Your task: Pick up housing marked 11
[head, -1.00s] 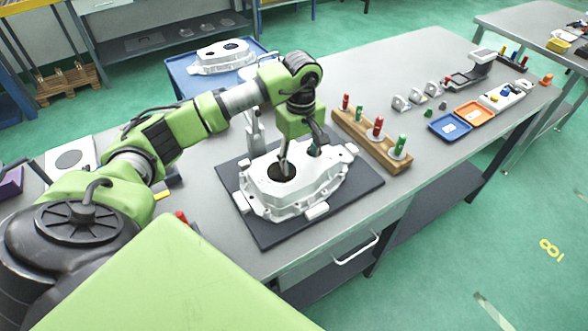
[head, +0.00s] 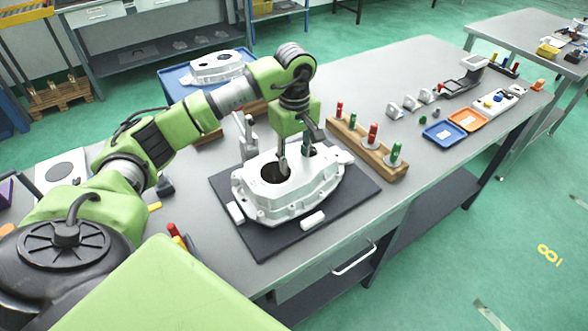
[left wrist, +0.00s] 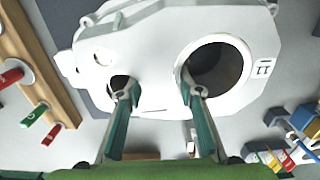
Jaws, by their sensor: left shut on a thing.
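The pale cast housing (head: 310,187) has a large and a smaller round opening in its top. It is held just above the dark mat (head: 262,245), with small white blocks showing apart from its underside. My left gripper (head: 296,158) is shut on the web between the openings, one finger in each. In the left wrist view, the housing (left wrist: 150,45) fills the upper middle, and a mark like 11 shows beside the large opening. My left gripper (left wrist: 154,82) straddles the web there. The right gripper is not in view.
A wooden rack (head: 367,152) with red and green plugs stands close to the right of the mat. Another housing (head: 215,67) rests on a blue surface behind. Blue (head: 445,132) and orange (head: 468,120) trays lie farther right. Bare bench lies beyond the rack.

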